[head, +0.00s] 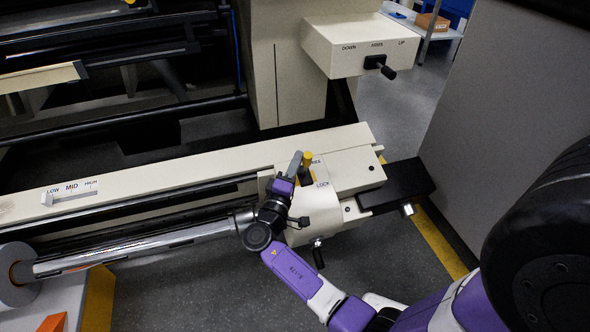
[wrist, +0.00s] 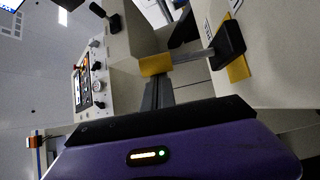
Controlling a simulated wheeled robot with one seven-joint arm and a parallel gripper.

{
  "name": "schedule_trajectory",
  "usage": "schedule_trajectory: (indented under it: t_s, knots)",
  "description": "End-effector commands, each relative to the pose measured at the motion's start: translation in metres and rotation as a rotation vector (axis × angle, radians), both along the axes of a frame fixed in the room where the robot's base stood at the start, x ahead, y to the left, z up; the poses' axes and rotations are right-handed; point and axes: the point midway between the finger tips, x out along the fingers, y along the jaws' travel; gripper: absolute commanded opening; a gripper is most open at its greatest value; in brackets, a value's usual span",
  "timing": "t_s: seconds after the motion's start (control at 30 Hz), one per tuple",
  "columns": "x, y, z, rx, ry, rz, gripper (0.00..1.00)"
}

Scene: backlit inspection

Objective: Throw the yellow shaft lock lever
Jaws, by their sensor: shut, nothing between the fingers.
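The yellow shaft lock lever (head: 308,158) stands on the cream lock housing (head: 350,172), near the word FREE, with LOCK printed nearer to me. In the wrist view a yellow grip (wrist: 155,65) sits on a metal bar that runs to a black hub (wrist: 229,40). My gripper (head: 296,163) is shut and empty, just left of the lever in the head view. Whether it touches the lever I cannot tell. My purple gripper body (wrist: 180,145) fills the bottom of the wrist view.
A bright metal shaft (head: 140,245) runs left from under my wrist to a roll (head: 14,275). A cream box (head: 360,45) marked DOWN and UP, with a black handle, stands behind. A black bar (head: 397,184) juts right of the housing. Grey floor shows in front.

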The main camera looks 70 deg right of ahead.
Motion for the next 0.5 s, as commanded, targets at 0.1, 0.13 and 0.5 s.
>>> schedule_trajectory:
  t_s: [0.1,0.13,0.5]
  knots:
    - [-0.004,0.006,-0.009,-0.058,-0.048,0.002,0.0]
    - [-0.006,0.007,-0.009,-0.063,-0.054,0.001,0.0]
    - [-0.021,0.025,-0.015,-0.057,-0.049,0.0,0.0]
